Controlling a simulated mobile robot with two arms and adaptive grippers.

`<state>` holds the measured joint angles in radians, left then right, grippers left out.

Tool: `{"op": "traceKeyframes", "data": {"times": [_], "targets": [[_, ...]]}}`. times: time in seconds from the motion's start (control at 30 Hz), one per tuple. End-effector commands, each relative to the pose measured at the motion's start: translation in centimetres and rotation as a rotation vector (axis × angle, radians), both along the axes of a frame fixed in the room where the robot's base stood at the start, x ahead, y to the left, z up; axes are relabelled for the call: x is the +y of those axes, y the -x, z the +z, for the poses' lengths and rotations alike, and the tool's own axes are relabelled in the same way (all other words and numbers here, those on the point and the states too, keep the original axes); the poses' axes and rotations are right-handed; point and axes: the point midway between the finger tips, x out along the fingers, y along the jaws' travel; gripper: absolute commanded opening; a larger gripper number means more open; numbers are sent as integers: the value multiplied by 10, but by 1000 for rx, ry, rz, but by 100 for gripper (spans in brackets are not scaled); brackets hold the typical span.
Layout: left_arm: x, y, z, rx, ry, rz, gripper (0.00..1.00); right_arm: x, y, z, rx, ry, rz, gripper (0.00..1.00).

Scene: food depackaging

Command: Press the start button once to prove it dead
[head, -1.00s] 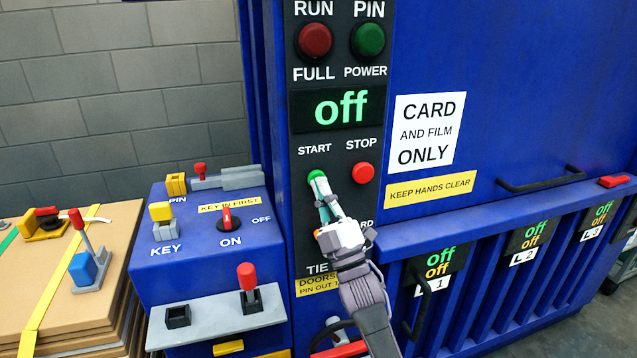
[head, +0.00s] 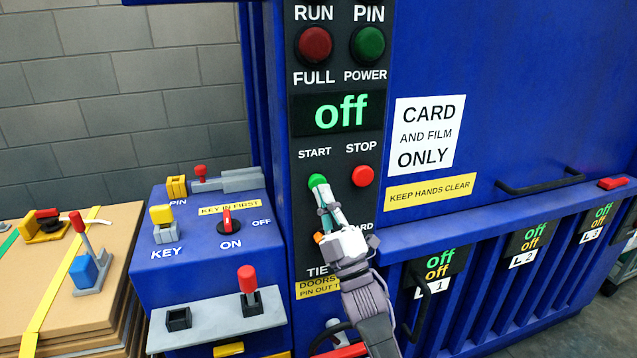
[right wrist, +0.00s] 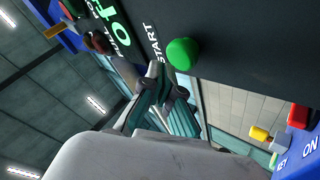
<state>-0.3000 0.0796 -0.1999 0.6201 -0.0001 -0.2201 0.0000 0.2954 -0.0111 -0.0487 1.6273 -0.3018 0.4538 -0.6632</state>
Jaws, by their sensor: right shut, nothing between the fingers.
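The green START button (head: 317,181) is on the black control panel (head: 307,228), under the START label. It also shows large in the right wrist view (right wrist: 183,54). My right gripper (head: 325,204) is shut and empty, with its fingertips just below the button in the head view. In the right wrist view the fingertips (right wrist: 161,82) are close beside the button; whether they touch it I cannot tell. The display (head: 341,111) above reads "off" in green. The red STOP button (head: 363,176) is right of START. My left gripper is not in view.
The RUN/FULL (head: 314,45) and PIN/POWER (head: 367,45) lamps look unlit. A blue key box (head: 160,278) with a red rotary switch (head: 227,221) stands left of the panel. Stacked card (head: 60,262) with a yellow strap lies further left. A black handle (head: 540,186) juts out at right.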

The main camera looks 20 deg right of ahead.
Motion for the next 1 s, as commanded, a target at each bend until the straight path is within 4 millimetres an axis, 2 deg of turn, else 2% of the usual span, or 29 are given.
{"op": "traceKeyframes", "data": {"times": [0.37,0.8,1.0], "targets": [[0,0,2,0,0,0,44,0,4,0,0,0,0,0],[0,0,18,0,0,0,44,-2,45,1,1,1,0,0],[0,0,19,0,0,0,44,-2,51,0,-1,1,0,0]]}}
